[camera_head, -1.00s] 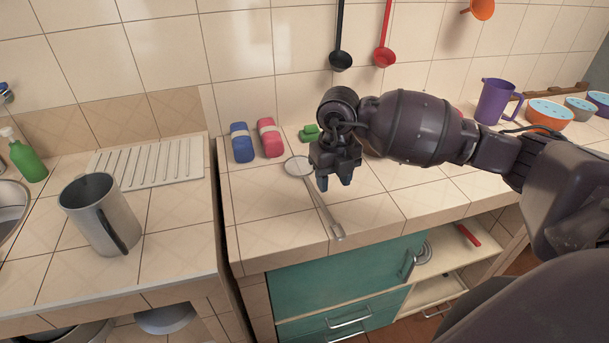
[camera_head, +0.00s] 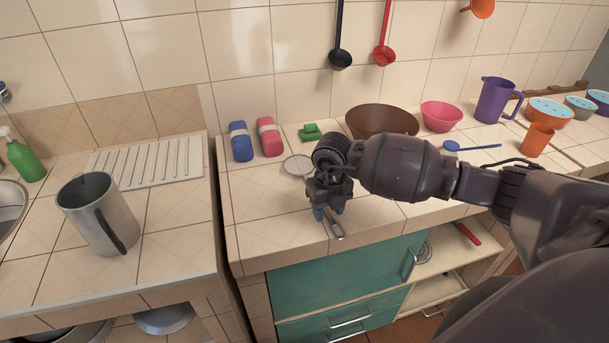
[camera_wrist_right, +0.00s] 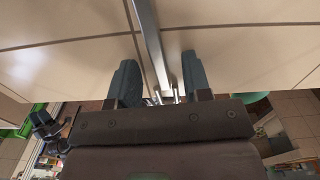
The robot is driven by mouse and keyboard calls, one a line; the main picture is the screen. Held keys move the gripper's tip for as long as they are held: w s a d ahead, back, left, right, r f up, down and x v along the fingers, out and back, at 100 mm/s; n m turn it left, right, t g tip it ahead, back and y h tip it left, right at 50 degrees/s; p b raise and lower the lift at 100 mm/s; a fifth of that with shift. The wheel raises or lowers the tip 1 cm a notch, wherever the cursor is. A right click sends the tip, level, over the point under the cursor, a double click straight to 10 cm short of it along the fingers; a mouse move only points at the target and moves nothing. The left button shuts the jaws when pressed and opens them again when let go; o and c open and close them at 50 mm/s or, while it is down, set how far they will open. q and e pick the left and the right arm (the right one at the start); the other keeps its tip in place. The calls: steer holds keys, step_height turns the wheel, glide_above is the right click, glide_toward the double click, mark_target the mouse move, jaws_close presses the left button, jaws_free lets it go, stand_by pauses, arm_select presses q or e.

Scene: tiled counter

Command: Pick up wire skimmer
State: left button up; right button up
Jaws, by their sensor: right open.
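The wire skimmer (camera_head: 296,165) lies on the tiled counter, its round mesh head toward the wall and its handle end (camera_head: 334,229) toward the front edge. The middle of its handle is hidden behind my right gripper (camera_head: 329,213) in the head view. In the right wrist view the metal handle (camera_wrist_right: 149,45) runs between the two open fingers of my right gripper (camera_wrist_right: 152,84), with a gap on each side. The gripper is open and low over the handle. My left gripper is not in view.
Blue (camera_head: 240,141) and pink (camera_head: 269,137) packages and a green item (camera_head: 310,132) are near the wall. The counter left of the skimmer is clear.

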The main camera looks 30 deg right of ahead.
steer(key=shift+f, duration=0.1)
steer(key=shift+c, duration=0.2)
jaws_close()
